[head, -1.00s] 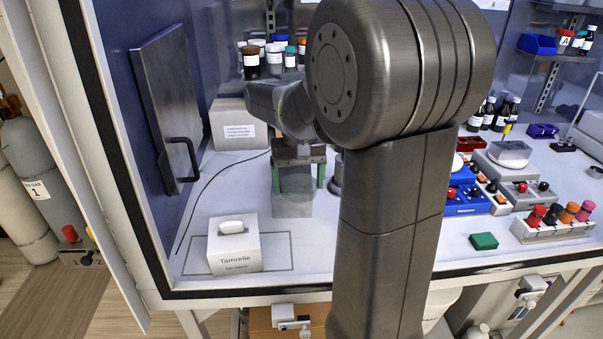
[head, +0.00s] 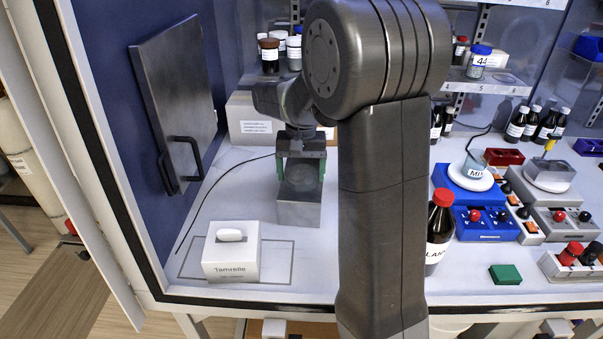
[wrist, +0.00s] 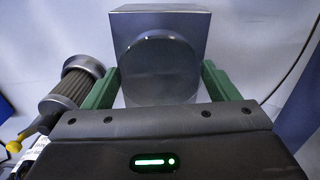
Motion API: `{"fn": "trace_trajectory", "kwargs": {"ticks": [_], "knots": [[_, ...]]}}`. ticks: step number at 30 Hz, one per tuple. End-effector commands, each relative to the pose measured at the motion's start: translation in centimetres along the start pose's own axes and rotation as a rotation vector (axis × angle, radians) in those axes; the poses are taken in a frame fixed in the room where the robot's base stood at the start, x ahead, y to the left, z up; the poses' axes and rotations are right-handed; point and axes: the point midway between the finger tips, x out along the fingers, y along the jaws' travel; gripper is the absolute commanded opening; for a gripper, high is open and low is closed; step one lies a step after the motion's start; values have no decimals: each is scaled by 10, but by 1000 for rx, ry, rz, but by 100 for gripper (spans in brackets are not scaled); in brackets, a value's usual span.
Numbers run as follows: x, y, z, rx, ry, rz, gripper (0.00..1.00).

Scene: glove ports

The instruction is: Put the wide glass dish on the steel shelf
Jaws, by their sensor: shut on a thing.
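The wide glass dish (head: 301,179) is clear and round. My gripper (head: 301,170) points down with its green fingers at either side of the dish, shut on it. In the wrist view the dish (wrist: 160,68) appears as a see-through disc between the fingers. A grey metal block (head: 298,212) stands on the bench directly beneath; I cannot tell whether the dish touches it. A metal shelf (head: 490,87) with numbered labels is on the back wall, right of my arm. Another shelf at the back left bears bottles (head: 269,55). My arm hides the middle of the bench.
A white tissue box (head: 230,252) stands in front of the block. A steel door (head: 176,105) stands at the left wall. A red-capped brown bottle (head: 439,232) is close to the right of my arm. Blue and grey devices (head: 485,222) fill the right side.

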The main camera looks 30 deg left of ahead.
Motion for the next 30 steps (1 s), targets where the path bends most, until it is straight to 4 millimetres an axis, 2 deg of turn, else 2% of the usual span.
{"fn": "trace_trajectory", "kwargs": {"ticks": [3,14,15,18,25,30], "knots": [[11,0,0,0,-1,1,57],[16,0,0,0,0,0,57],[15,0,0,0,0,0,85],[15,0,0,0,0,0,100],[13,0,0,0,1,0,100],[-4,0,-1,0,4,-2,100]]}}
